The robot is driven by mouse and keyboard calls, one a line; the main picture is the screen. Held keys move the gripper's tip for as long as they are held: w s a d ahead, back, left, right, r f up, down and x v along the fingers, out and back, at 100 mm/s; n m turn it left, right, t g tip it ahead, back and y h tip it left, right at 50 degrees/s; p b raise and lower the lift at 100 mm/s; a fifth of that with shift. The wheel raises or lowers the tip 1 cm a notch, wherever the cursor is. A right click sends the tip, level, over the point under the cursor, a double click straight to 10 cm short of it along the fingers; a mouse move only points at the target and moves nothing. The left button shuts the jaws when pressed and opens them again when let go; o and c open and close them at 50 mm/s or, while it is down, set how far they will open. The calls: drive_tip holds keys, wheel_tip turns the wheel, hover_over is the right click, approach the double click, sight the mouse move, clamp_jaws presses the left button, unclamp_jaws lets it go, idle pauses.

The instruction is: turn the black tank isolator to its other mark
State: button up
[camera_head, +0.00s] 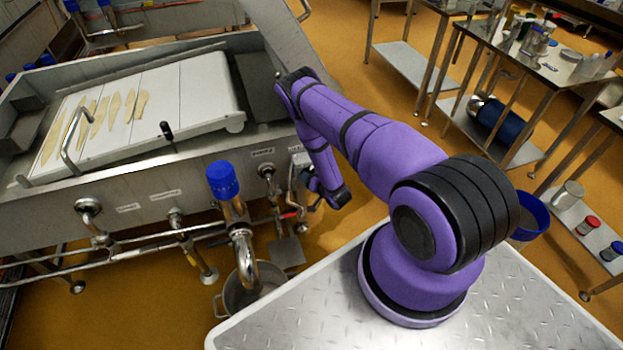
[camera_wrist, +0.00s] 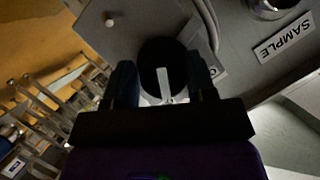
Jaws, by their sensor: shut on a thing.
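The black tank isolator (camera_wrist: 160,52) is a round dark knob with a white pointer stripe, on the grey tank front. In the wrist view the stripe runs down the picture, towards my gripper's palm. My gripper (camera_wrist: 161,82) has one finger on each side of the knob and is shut on it. In the head view my gripper (camera_head: 312,184) is low at the tank's right end, partly behind my forearm; I cannot make out the isolator there. A white label (camera_wrist: 217,68) beside the knob is mostly hidden, so its marks cannot be read.
The steel tank (camera_head: 150,197) carries pipes and valves along its front. A blue-capped pipe (camera_head: 222,180) stands near, above a steel pot (camera_head: 238,298). The SAMPLE label (camera_wrist: 284,38) is right of the knob. Steel tables (camera_head: 560,68) stand at right; floor between is open.

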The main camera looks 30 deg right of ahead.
drive_tip(key=n, duration=0.1)
drive_tip(key=w+a+n+g+h, duration=0.1)
drive_tip(key=n, duration=0.1)
drive_tip(key=shift+r+h, duration=0.2)
drive_tip(key=shift+h, duration=0.1)
drive_tip(key=shift+a+n+g+h, duration=0.1)
drive_tip(key=shift+n+g+h, duration=0.2)
drive_tip(key=shift+n+h, duration=0.8)
drive_tip(key=shift+c, duration=0.6)
drive_tip(key=n+h, duration=0.2)
drive_tip(key=n, duration=0.1)
drive_tip(key=shift+s, duration=0.1)
drive_tip(key=shift+n+h, duration=0.8)
drive_tip(key=shift+n, duration=0.1)
